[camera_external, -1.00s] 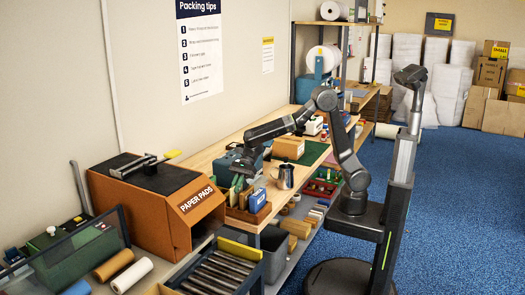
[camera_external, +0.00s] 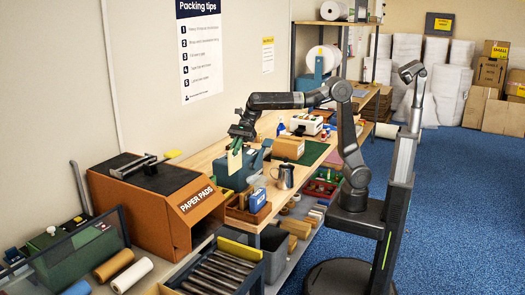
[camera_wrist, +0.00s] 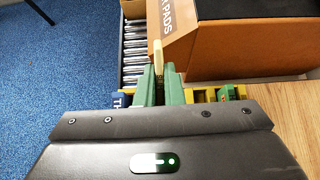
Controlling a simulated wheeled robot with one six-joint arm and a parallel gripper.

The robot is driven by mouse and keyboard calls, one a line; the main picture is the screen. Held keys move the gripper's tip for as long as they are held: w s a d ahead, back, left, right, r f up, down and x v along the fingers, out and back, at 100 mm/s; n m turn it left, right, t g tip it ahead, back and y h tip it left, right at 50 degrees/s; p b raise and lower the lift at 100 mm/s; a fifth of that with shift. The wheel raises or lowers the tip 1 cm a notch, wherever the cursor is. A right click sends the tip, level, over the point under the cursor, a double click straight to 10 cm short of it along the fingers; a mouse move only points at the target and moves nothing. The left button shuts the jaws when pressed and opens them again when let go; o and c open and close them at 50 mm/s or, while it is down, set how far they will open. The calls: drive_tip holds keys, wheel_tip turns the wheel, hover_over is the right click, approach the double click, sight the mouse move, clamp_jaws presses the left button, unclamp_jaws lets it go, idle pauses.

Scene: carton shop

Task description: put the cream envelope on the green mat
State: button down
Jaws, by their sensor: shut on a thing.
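The cream envelope (camera_external: 234,162) hangs upright between the fingertips of my gripper (camera_external: 236,147), high above the near end of the bench. In the wrist view the envelope (camera_wrist: 158,56) shows edge-on as a thin cream strip between the two green fingers of my gripper (camera_wrist: 160,80). The green mat (camera_external: 316,152) lies flat on the wooden bench, to the right of and beyond my gripper. A cardboard box (camera_external: 288,149) stands at the mat's left side and hides part of it.
A metal jug (camera_external: 284,176) stands on the bench near the mat's front. A wooden organiser (camera_external: 248,212) with a blue item sits at the bench's near end. The orange paper-pads box (camera_external: 160,205) stands left of it. A blue-grey device (camera_external: 254,160) is behind my gripper.

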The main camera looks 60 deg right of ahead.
wheel_tip(320, 180, up, 5)
drive_tip(key=shift+d+r, duration=0.1)
drive_tip(key=shift+r, duration=0.05)
drive_tip(key=w+d+m+t+h, duration=0.1)
drive_tip(key=w+d+m+t, duration=0.15)
drive_tip(key=w+d, duration=0.6)
drive_tip(key=w+d+m+t+h, duration=0.1)
drive_tip(key=w+d+m+t, duration=0.2)
drive_tip(key=d, duration=1.1)
drive_tip(key=w+d+m+t+h, duration=0.15)
drive_tip(key=w+d+m, duration=0.35)
drive_tip(key=d, duration=0.6)
drive_tip(key=w+d+m+t+h, duration=0.2)
drive_tip(key=d, duration=1.1)
drive_tip(key=s+d+m+t+h+p, duration=0.1)
drive_tip(key=s+d+m+h, duration=0.15)
drive_tip(key=d, duration=0.85)
drive_tip(key=s+d+m+h, duration=0.2)
drive_tip(key=s+d+m, duration=0.15)
drive_tip(key=d, duration=0.85)
drive_tip(key=s+d+m+h, duration=0.45)
drive_tip(key=s+d, duration=0.85)
drive_tip(key=d, duration=0.4)
wheel_tip(320, 180, down, 23)
drive_tip(key=b, duration=0.1)
drive_tip(key=shift+f+b, duration=0.2)
drive_tip(key=shift+b, duration=0.2)
drive_tip(key=shift+w+f, duration=0.1)
